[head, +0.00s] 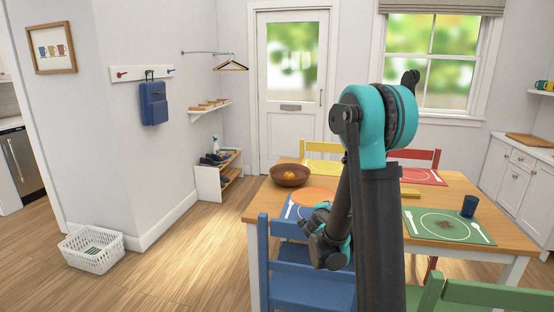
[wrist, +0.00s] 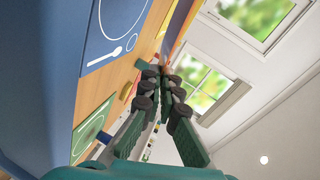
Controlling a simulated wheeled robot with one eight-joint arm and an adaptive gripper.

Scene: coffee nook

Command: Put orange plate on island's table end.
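The orange plate (head: 316,196) shows at the near left of the dining table, over the blue placemat (head: 291,211). My arm hides part of it. In the wrist view the plate (wrist: 182,28) shows nearly edge-on as an orange strip reaching the fingertips. My gripper (wrist: 164,76) has its fingertips close together and appears shut on the plate's rim. The drawn circle on the blue placemat (wrist: 108,45) looks bare beside it. In the head view, the gripper's fingers are hidden by my arm. I cannot make out an island in either view.
The wooden table (head: 465,185) bears a brown bowl (head: 290,175), a green placemat (head: 450,225) and a dark blue cup (head: 469,206). A blue chair (head: 300,280) and green chair (head: 490,297) stand in front. A white basket (head: 91,249) sits on the otherwise open floor at left.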

